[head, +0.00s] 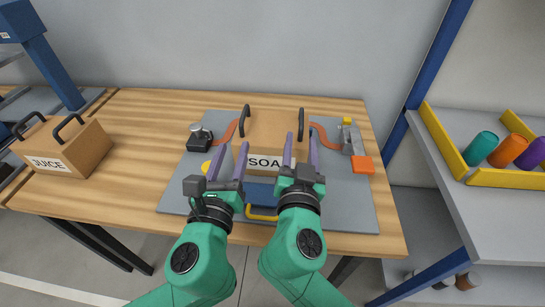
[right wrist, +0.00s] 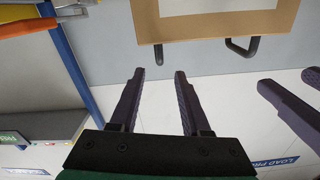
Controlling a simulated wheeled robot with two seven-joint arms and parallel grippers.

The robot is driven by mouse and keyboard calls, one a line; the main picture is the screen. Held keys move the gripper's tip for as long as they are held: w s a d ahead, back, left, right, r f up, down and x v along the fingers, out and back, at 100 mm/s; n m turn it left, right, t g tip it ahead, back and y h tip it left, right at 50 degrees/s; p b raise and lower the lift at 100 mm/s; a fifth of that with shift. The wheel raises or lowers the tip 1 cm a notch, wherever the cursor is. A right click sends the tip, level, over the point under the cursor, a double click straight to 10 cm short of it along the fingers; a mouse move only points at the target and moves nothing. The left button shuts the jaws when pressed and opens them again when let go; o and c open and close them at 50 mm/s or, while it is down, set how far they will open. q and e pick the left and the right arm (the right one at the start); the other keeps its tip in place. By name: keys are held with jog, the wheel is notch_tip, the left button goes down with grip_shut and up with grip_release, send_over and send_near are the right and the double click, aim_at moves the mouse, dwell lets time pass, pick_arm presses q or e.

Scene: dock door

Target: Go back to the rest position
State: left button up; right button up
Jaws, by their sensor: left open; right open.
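The tan box labelled "SOA…" (head: 277,128) stands on a grey board (head: 345,205) on the wooden table, with its label partly hidden by my right gripper. It has black handles on top. My left gripper (head: 230,153) is open and empty in front of the box's left side. My right gripper (head: 301,143) is open and empty in front of its right side. In the right wrist view, my right gripper's fingers (right wrist: 157,78) stand apart with nothing between them. A tan box with dark handles (right wrist: 210,30) shows above them, apart from the fingertips.
A tan JUICE box (head: 78,150) stands at the table's left end. Clamps with orange arms (head: 325,132) flank the middle box. A yellow handle (head: 262,214) is near the board's front. A shelf with coloured cups (head: 481,148) stands at right, beyond a blue post (head: 425,80).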

jog(key=shift+s+a, duration=0.1)
jog(key=shift+s, duration=0.6)
